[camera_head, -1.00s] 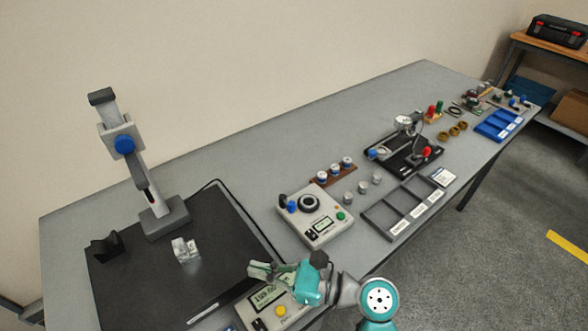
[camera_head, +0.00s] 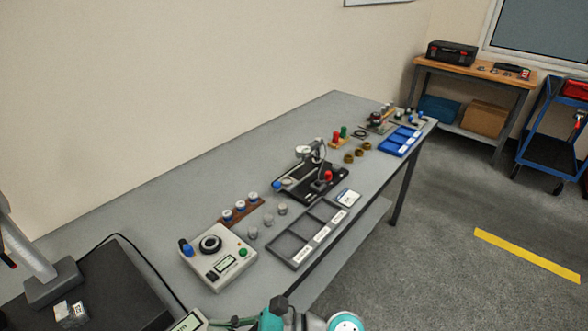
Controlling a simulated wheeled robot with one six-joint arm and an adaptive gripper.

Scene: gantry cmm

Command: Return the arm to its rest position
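My arm (camera_head: 345,322) shows only in part at the bottom edge, as teal and grey links in front of the table (camera_head: 190,168). My gripper (camera_head: 222,322) is at the bottom edge, left of the arm, mostly cut off by the frame. Its fingers are too little in view to tell whether they are open or shut. It is just right of a partly visible display box (camera_head: 186,322) and below the control box (camera_head: 217,257). I see nothing held in it.
A black plate (camera_head: 115,295) with a stand (camera_head: 50,283) and a clear block (camera_head: 70,314) is at lower left. A grey tray (camera_head: 290,247), a black fixture (camera_head: 300,185) and a blue tray (camera_head: 400,141) line the table. Floor (camera_head: 440,215) at right is clear.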

